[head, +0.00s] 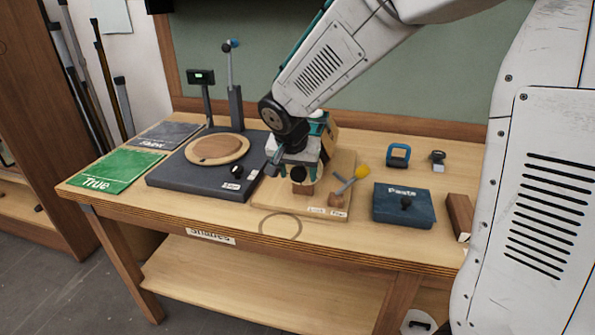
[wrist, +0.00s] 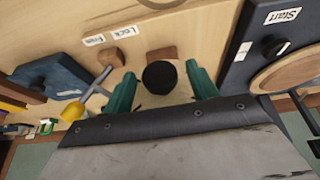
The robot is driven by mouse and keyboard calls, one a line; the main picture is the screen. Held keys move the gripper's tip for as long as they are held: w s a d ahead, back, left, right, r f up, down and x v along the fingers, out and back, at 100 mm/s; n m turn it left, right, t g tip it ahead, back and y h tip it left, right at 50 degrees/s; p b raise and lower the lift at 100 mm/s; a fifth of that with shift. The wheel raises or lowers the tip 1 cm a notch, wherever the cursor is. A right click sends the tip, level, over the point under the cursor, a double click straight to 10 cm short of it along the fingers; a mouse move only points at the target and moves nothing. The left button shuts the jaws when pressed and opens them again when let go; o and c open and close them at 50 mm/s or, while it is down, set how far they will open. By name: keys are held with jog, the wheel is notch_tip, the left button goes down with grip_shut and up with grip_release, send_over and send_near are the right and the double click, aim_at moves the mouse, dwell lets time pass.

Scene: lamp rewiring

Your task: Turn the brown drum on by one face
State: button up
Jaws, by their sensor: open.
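My gripper (head: 299,172) is open over a pale wooden base (head: 270,198) in the middle of the bench. In the wrist view its green fingers (wrist: 162,90) stand either side of a round black knob (wrist: 160,76), apart from it. A wooden block (wrist: 162,54) is beside the knob. A brown part with dark marks (head: 331,132), perhaps the brown drum, shows behind my gripper in the head view; most of it is hidden. A yellow-tipped lever (head: 350,182) leans right on the base, near the labels Lock and Free (wrist: 94,40).
A dark turntable unit (head: 165,178) with a round wooden disc (head: 214,149) stands left of the base. A green True mat (head: 105,172) and a grey mat (head: 165,134) lie further left. A blue Paste box (head: 403,212) is at right. The bench front is mostly clear.

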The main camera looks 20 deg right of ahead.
jog(key=c, duration=1)
jog(key=shift+o, duration=0.2)
jog(key=shift+g+h, duration=0.3)
jog(key=shift+h, duration=0.1)
jog(key=shift+w+a+n+g+h, duration=0.15)
jog(key=shift+n+g+h, duration=0.15)
jog(key=shift+g+h, duration=0.5)
jog(key=shift+w+a+n+g+h, duration=0.15)
jog(key=shift+n+g+h, duration=0.2)
jog(key=shift+h, duration=0.75)
jog(key=shift+a+f+n+g+h, duration=0.15)
jog(key=shift+n+g+h, duration=0.15)
jog(key=shift+g+h, duration=0.55)
jog(key=shift+a+f+n+g+h, duration=0.1)
jog(key=shift+n+g+h, duration=0.25)
jog(key=shift+h, duration=0.9)
jog(key=shift+w+g+h, duration=0.1)
jog(key=shift+g+h, duration=0.15)
jog(key=shift+h, duration=0.15)
jog(key=o, duration=1)
jog(key=shift+f, duration=0.1)
jog(key=shift+c, duration=0.2)
